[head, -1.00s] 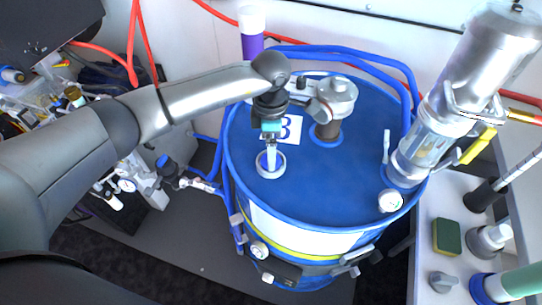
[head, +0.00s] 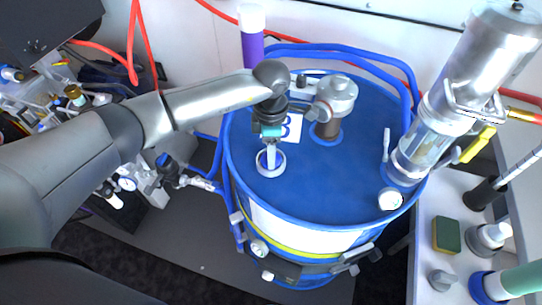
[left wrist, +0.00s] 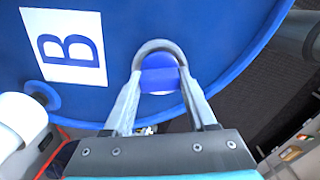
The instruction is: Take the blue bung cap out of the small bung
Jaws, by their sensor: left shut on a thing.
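The small bung is a pale ring (head: 281,170) on the near left part of the blue drum's lid (head: 330,190). My left gripper (head: 270,163) reaches down to it from above, with its fingertips at the ring. In the left wrist view, the blue bung cap (left wrist: 160,77) shows between the two fingers, with the grey ring arching around its far side. The gripper is shut on the cap, which still appears to sit within the ring. In the head view the fingers mostly hide the cap. My right gripper is in neither view.
A metal fitting (head: 336,95) stands on the lid beside my left gripper. A tall metal cylinder (head: 480,70) with a clear section rises at the right of the lid. Blue hoses (head: 345,52) run behind. The lid's front middle is clear.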

